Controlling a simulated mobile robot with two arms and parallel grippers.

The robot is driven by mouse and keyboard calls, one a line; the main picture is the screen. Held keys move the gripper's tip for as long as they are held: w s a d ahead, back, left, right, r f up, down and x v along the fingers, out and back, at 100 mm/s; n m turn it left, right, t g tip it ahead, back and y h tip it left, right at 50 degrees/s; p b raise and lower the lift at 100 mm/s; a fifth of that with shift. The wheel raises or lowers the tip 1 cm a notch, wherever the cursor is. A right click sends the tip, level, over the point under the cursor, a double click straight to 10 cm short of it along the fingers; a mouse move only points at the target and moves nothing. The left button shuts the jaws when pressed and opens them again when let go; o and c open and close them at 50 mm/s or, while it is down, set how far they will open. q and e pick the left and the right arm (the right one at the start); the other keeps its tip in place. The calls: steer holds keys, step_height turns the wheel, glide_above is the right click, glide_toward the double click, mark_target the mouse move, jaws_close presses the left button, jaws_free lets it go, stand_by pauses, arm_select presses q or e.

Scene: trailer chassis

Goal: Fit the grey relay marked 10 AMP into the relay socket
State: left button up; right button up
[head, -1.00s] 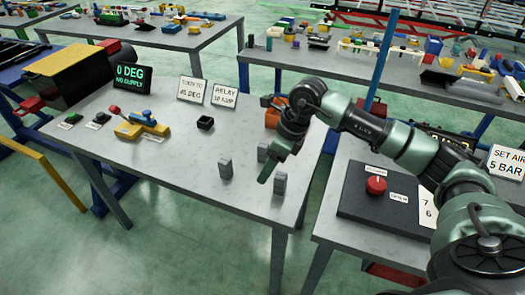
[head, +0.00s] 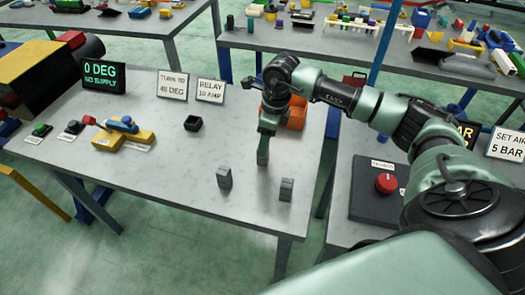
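Three grey relays stand upright on the near part of the table: a left one (head: 224,177), a middle one (head: 263,158) and a right one (head: 286,190). Their markings are too small to read. The black open-topped relay socket (head: 193,123) sits further back, left of the relays. My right gripper (head: 265,146) points down at the top of the middle relay. Its fingers overlap in this view, so I cannot tell whether they grip it. My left gripper is not in view.
Cards reading RELAY 10 AMP (head: 211,91) and TURN TO 45 DEG (head: 173,85) stand behind the socket. An orange object (head: 297,114) lies behind my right gripper. The tabletop (head: 165,165) between socket and relays is clear.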

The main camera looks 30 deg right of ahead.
steer(key=f, duration=0.1)
steer(key=f+p, duration=0.1)
steer(key=shift+w+a+f, duration=0.25)
steer(key=shift+w+f, duration=0.05)
steer(key=shift+f, duration=0.05)
steer(key=shift+w+f, duration=0.1)
steer(key=shift+f, duration=0.6)
jaws_close()
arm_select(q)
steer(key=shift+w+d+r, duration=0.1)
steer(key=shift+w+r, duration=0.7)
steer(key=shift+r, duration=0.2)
arm_select(e)
steer(key=shift+r, duration=0.1)
steer(key=shift+r, duration=0.1)
